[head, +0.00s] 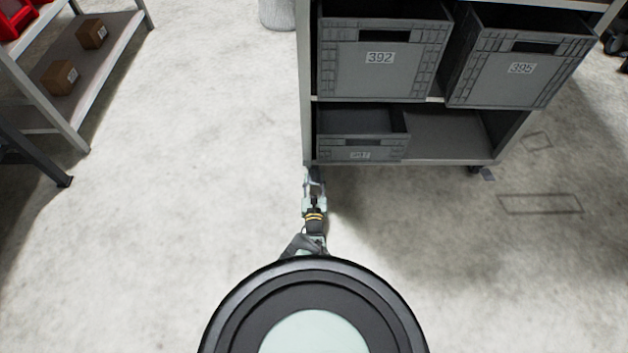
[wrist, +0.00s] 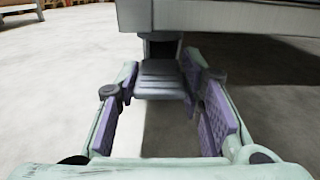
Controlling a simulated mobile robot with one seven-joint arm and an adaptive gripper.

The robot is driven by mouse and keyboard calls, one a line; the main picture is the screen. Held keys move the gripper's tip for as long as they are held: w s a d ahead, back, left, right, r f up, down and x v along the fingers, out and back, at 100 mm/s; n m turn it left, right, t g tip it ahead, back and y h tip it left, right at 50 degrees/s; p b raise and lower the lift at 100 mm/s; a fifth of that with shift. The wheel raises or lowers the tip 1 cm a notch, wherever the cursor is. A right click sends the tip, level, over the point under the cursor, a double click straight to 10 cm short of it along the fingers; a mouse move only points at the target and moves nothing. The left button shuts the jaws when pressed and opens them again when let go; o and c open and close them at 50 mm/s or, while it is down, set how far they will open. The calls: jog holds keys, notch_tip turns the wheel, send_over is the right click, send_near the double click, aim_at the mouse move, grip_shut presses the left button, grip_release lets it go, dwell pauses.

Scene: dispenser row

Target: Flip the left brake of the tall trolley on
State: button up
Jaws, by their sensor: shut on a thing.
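The tall trolley (head: 400,161) stands ahead, a grey shelf unit on casters; its lower edge also spans the top of the wrist view (wrist: 225,17). The left brake (wrist: 160,82) is a dark ribbed pedal under the trolley's front left corner. My gripper (head: 313,180) is low at that corner in the head view. In the wrist view my gripper (wrist: 161,82) has its purple-padded fingers on either side of the pedal, shut on it. The pedal points towards me and looks roughly level. In the head view the arm and gripper hide most of it.
Grey bins marked 392 (head: 380,65) and 395 (head: 520,65) sit on the upper shelf, a smaller bin (head: 360,145) below. The right caster brake (head: 487,174) shows at the front right. A shelf rack (head: 75,50) with boxes stands left; floor between is clear.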

jog(key=c, duration=0.3)
jog(key=shift+f+b, duration=0.45)
jog(key=shift+b, duration=0.45)
jog(key=shift+f+t+b, duration=0.1)
jog(key=shift+t+b, duration=0.3)
jog(key=shift+b, duration=0.2)
jog(key=shift+t+b, duration=0.3)
jog(key=shift+b, duration=0.15)
jog(key=shift+r, duration=0.25)
jog(key=o, duration=1.1)
jog(key=shift+o, duration=0.2)
jog(key=shift+p, duration=0.3)
